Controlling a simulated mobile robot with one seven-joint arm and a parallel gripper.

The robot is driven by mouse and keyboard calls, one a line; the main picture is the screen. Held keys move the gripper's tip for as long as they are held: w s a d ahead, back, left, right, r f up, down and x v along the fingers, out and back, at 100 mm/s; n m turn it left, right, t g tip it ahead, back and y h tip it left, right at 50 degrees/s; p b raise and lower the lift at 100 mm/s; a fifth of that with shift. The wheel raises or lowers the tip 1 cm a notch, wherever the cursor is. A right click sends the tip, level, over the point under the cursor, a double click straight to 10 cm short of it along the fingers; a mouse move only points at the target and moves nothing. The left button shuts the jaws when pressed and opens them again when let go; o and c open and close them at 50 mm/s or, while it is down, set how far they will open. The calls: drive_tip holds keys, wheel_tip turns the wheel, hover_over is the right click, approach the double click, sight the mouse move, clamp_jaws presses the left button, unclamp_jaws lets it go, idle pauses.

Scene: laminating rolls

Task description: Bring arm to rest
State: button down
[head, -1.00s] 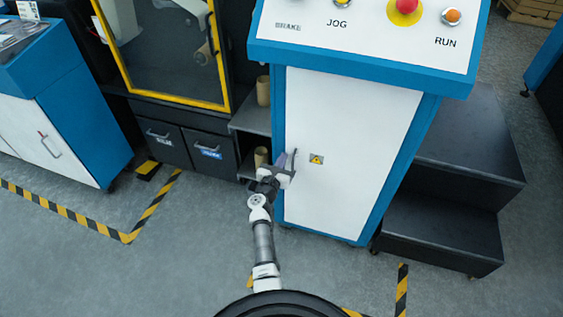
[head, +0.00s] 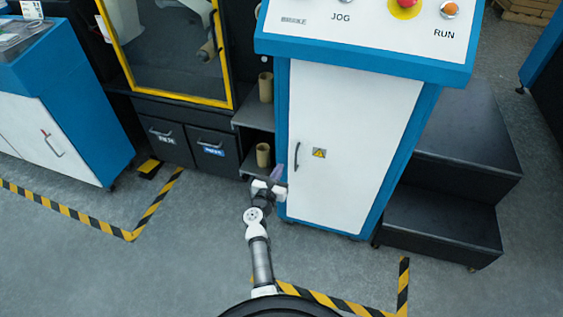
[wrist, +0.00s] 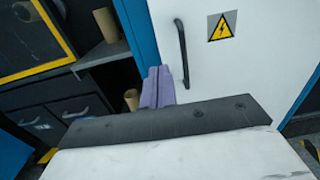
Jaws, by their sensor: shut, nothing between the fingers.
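My gripper (head: 279,174) is at the end of my arm, low in front of the left edge of the white-and-blue control cabinet (head: 340,140). In the wrist view its purple fingers (wrist: 157,88) are together with nothing between them, pointing toward the cabinet door. The black door handle (wrist: 182,52) stands just right of the fingertips in that view, and I see no contact. My arm reaches up from the bottom middle of the head view, clear of the floor.
Cardboard cores (head: 265,87) stand on open shelves (head: 254,117) left of the cabinet. Black steps (head: 440,225) stand on its right. A blue-and-white cabinet (head: 75,100) is at the left. Striped tape (head: 130,236) marks the floor, which is open at lower left.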

drive_tip(key=shift+v, duration=2.8)
